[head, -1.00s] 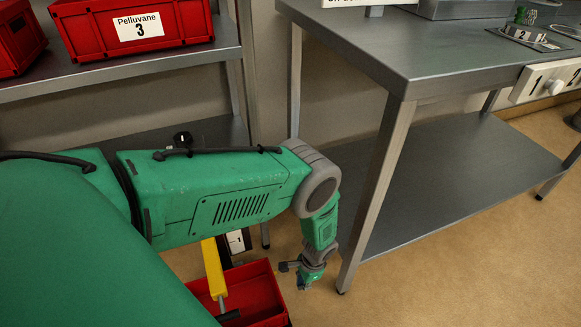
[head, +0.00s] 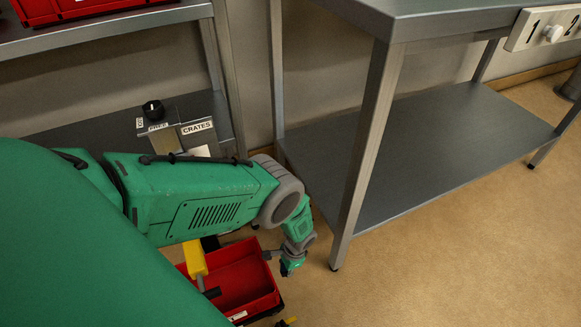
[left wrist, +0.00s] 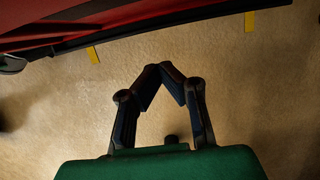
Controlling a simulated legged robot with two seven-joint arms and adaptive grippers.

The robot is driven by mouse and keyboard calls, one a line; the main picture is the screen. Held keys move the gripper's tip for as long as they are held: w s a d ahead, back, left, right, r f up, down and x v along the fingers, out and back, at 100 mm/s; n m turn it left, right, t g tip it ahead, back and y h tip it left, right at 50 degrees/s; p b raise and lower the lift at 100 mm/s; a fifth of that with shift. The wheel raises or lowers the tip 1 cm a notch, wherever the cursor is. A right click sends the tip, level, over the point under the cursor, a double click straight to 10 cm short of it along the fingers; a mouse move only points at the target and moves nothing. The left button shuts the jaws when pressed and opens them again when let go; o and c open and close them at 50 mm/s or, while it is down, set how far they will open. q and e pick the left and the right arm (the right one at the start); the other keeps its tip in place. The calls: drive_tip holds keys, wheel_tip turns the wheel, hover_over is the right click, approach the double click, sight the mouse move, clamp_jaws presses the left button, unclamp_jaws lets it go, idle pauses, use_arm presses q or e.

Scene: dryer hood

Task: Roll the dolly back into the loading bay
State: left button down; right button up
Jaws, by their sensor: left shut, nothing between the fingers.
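A red crate (head: 240,280) sits low near the floor in the head view, partly hidden by my left arm. A black edge (head: 262,312) shows under it, seemingly the dolly. A yellow bar (head: 194,260) with a dark end stands at its left side. In the left wrist view the red side (left wrist: 80,22) and the dark lower edge (left wrist: 130,30) cross the top. My left gripper (head: 290,268) hangs just right of the crate's far right corner. In the left wrist view its fingertips (left wrist: 163,68) meet, empty, over the floor. My right gripper is out of view.
Yellow floor strips (left wrist: 93,54) (left wrist: 249,21) lie by the dark edge. A metal table (head: 350,160) stands right of my arm, its leg close. A shelf (head: 110,30) with red bins is at left, CRATES sign (head: 197,127) below. Floor at lower right is clear.

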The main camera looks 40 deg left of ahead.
use_arm(q)
drive_tip(key=shift+s+a, duration=0.3)
drive_tip(key=shift+s, duration=0.25)
drive_tip(key=shift+s+a, duration=0.3)
drive_tip(key=shift+s, duration=0.25)
